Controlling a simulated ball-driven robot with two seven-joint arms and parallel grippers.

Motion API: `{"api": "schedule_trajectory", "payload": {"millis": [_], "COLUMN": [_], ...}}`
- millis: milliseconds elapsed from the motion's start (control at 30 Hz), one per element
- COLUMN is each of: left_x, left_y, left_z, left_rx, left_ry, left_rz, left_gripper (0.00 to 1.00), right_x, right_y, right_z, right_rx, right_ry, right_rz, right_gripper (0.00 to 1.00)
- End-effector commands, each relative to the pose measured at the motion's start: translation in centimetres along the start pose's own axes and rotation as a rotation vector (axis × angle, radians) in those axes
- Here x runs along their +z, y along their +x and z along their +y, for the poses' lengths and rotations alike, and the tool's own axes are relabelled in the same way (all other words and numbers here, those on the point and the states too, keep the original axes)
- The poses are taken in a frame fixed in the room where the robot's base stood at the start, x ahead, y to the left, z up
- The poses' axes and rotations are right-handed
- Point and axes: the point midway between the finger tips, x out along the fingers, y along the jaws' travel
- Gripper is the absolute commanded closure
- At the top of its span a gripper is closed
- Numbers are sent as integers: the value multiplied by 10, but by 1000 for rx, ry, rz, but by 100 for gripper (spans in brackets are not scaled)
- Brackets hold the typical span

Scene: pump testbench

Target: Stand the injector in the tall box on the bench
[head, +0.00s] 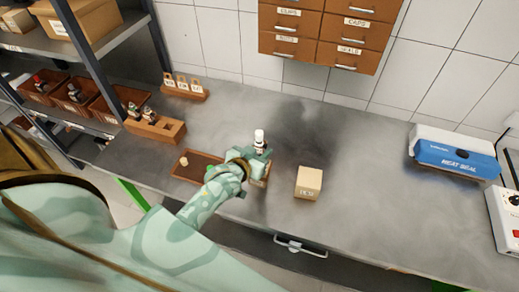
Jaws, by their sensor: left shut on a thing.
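My left gripper (257,158) reaches over the bench from the left and is shut on the injector (259,138). The injector is upright, with a white top and a darker body; its lower part is hidden by the gripper. Just below the gripper a tan box (262,181) shows in part, mostly covered by the hand. I cannot tell whether the injector's lower end is inside it. Another tan box (308,184) with a label on its front stands apart to the right. Which box is taller is not clear. My right gripper is not in view.
A brown tray (196,168) with a small pale part lies left of the hand. Wooden racks (155,128) holding small parts stand further left, by the shelves. A blue and white pack (455,154) is at the right. The bench (365,180) between is clear.

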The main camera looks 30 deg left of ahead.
Motion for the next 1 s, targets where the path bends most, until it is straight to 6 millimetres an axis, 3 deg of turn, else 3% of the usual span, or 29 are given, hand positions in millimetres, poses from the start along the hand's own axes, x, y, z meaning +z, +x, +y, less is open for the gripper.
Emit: {"api": "schedule_trajectory", "payload": {"millis": [1000], "left_x": [7], "left_y": [3], "left_z": [0], "left_rx": [0], "left_ry": [-1], "left_rz": [2], "left_gripper": [98], "right_x": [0], "right_y": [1], "right_z": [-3], "right_rx": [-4], "right_ry": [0], "right_rz": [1], "right_gripper": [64]}}
